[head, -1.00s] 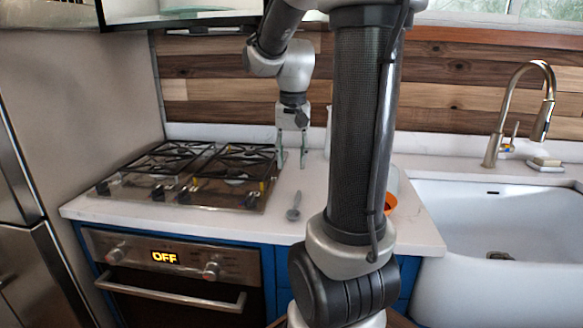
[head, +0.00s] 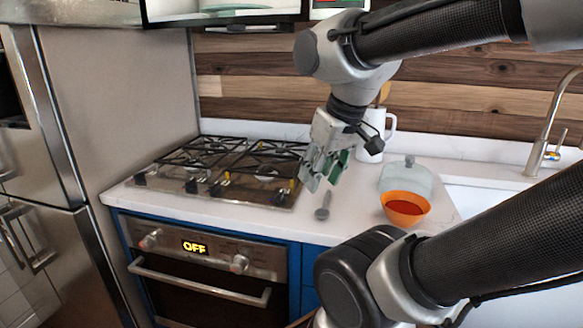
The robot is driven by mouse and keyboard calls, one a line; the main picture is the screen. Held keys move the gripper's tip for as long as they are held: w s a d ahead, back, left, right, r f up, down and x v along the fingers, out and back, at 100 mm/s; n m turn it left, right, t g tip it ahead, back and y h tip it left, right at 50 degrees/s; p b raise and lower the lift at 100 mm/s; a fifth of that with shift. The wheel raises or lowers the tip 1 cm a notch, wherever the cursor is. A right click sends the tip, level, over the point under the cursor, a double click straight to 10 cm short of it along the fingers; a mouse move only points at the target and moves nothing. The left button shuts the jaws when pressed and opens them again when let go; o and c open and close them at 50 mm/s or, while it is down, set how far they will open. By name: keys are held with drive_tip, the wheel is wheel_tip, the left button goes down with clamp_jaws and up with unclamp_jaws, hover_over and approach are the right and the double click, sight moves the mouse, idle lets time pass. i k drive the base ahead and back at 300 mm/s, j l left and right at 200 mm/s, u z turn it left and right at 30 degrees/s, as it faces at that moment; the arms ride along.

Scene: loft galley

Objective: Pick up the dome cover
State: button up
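The dome cover (head: 407,180) is a pale, translucent dome with a grey knob on top. It stands on the white counter right of the stove, just behind an orange bowl (head: 405,208) that hides part of its lower front. My gripper (head: 322,182) hangs over the counter to the left of the dome cover, apart from it, with its fingers pointing down. The fingers are spread with a gap between them, and nothing shows in them.
A white mug-like container (head: 376,130) with a handle stands behind, near the wall. The gas stove (head: 225,170) is at left, the sink (head: 500,205) at right.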

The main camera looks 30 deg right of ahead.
sight(407, 175)
drive_tip(key=k+z, duration=0.1)
drive_tip(key=z, duration=0.2)
drive_tip(key=i+z, duration=0.1)
drive_tip(key=z, duration=1.2)
drive_tip(key=l, duration=1.2)
drive_tip(key=u, duration=0.05)
